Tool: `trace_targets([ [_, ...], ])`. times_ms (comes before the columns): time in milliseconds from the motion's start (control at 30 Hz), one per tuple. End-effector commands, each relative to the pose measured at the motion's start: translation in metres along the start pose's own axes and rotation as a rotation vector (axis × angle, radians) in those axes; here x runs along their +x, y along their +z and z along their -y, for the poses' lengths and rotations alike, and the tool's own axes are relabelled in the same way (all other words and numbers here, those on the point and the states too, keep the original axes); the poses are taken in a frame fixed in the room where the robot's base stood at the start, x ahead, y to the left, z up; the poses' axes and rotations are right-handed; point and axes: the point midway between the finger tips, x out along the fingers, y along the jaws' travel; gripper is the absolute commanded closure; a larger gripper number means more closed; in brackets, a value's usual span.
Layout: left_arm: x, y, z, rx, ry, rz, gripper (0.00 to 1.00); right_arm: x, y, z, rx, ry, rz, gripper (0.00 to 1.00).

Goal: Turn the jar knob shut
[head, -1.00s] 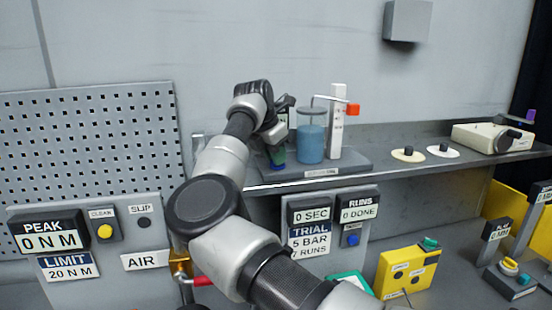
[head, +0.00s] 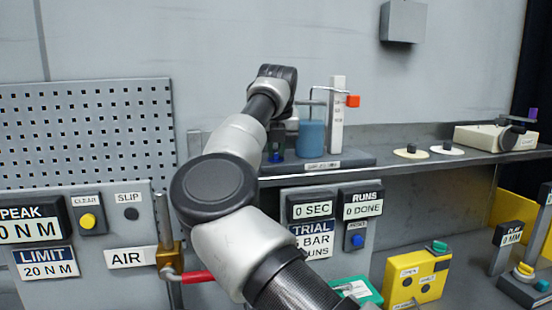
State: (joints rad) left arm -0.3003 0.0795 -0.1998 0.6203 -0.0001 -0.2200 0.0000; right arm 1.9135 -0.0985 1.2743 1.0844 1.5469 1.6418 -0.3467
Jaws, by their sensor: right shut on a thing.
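The jar (head: 311,138) holds blue liquid and stands on a grey base on the shelf, beside a white upright scale (head: 337,115). A small blue and dark knob (head: 276,156) shows low on the base, to the left of the jar. My right gripper (head: 283,142) is above and around this knob, mostly hidden by my own wrist and forearm. It is shut on the knob, as far as the view shows; the fingertips are hard to see. My left gripper is not in view.
The shelf (head: 390,165) carries two pale discs with black knobs (head: 411,152) and a cream device (head: 495,138) to the right. Below are a red-handled valve (head: 197,276), a panel with displays (head: 331,235) and a yellow box (head: 418,278). A pegboard (head: 85,135) stands at left.

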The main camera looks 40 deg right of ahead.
Motion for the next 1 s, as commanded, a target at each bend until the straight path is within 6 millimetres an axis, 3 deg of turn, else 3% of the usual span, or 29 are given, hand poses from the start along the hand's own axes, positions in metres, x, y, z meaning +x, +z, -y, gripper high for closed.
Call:
trace_targets([
  [100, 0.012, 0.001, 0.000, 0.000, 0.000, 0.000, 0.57, 0.004, -0.002, -0.001, -0.101, 0.047, -0.003, 1.00],
  [500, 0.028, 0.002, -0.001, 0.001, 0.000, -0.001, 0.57, 0.003, -0.002, 0.000, -0.374, 0.159, -0.006, 1.00],
  [1000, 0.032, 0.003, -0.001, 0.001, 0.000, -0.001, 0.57, 0.002, -0.002, 0.000, -0.484, 0.203, -0.008, 0.97],
])
